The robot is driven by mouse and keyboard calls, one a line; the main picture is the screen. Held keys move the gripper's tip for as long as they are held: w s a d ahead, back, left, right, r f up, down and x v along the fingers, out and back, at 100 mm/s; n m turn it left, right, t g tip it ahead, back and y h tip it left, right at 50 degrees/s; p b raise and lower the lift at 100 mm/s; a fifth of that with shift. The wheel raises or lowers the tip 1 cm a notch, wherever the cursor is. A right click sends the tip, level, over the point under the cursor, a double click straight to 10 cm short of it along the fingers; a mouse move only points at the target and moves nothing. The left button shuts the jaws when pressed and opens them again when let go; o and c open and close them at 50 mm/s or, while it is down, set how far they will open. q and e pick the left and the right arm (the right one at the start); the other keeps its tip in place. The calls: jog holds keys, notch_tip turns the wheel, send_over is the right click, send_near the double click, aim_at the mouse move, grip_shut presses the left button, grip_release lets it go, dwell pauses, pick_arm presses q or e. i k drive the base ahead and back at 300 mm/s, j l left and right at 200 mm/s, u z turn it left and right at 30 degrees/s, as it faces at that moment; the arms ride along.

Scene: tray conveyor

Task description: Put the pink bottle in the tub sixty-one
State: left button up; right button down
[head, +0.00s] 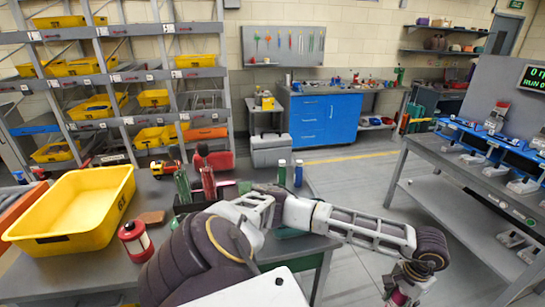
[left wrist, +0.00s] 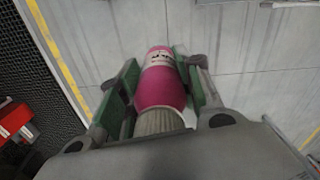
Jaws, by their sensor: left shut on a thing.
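The pink bottle (left wrist: 162,85) is between the green-padded fingers of my left gripper (left wrist: 160,95) in the left wrist view. It has a pale label band and a ridged grey cap. In the head view my left arm stretches right across the table's edge, and the gripper (head: 405,275) hangs over the floor at the lower right. A pink bit of the bottle (head: 398,297) shows there, cut by the frame edge. A yellow tub (head: 60,238) stands empty on the table at the left, far from the gripper; its dark marking is too small to read. My right gripper is out of view.
A red-and-white canister (head: 136,242), a brown block (head: 152,217) and a dark rack with green and red bottles (head: 208,183) stand near the tub. Shelves with several yellow bins (head: 70,67) rise behind. A grey workbench (head: 450,165) is at the right; open floor lies between.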

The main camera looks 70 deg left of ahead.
aim_at(87, 220)
jog(key=k+j+u, duration=0.1)
jog(key=k+u, duration=0.25)
jog(key=k, duration=0.2)
jog(key=k+u, duration=0.5)
jog(key=u, duration=0.4)
jog(key=k+u, duration=0.15)
jog(key=u, duration=0.3)
jog(key=j+u, duration=0.1)
jog(key=u, duration=0.3)
jog(key=k+j+u, duration=0.1)
jog(key=u, duration=0.3)
